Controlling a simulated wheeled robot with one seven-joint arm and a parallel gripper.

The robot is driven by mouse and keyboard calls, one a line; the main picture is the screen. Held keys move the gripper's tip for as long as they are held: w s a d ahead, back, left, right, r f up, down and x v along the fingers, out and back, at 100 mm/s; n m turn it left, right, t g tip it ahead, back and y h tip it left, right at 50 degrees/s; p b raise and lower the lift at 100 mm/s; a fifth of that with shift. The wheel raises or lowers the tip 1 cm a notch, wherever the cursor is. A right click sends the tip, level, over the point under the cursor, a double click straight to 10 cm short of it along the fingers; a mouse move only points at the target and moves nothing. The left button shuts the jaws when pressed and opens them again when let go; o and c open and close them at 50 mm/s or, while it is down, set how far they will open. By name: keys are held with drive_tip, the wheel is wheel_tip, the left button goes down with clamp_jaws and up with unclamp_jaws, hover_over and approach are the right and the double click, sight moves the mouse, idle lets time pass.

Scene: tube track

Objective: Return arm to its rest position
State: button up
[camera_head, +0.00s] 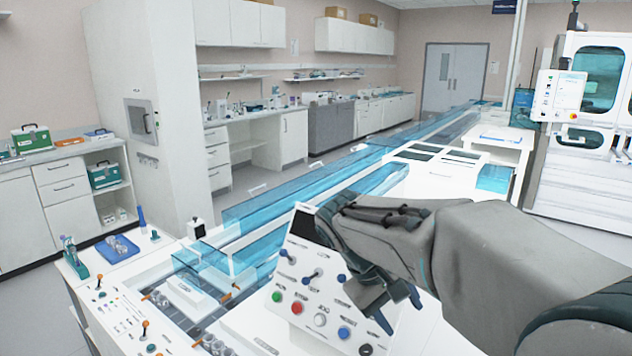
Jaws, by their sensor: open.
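My arm reaches in from the right edge, its grey-covered forearm (500,250) stretched over the white bench. My gripper (399,310) points down at the right side of a white control panel (305,262). Its two dark fingertips are apart, and I see nothing held between them. The panel carries toggle switches and a row of green, red, white and blue buttons. The gripper covers part of the panel's right side. I cannot tell whether a fingertip touches it.
A blue transparent tube track (300,195) runs from the bench towards the far doors. A blue tray (117,250) and a tube rack (73,258) stand at the bench's left. A white machine (590,110) stands at the right. Open floor (50,300) lies left of the bench.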

drive_tip(key=s+f+m+t+y, duration=0.2)
drive_tip(key=s+f+m+y, duration=0.2)
drive_tip(key=s, duration=0.9)
drive_tip(key=shift+d+f+m+y, duration=0.45)
drive_tip(key=shift+f+y, duration=0.45)
drive_tip(key=shift+f, duration=0.65)
drive_tip(key=shift+c, duration=0.3)
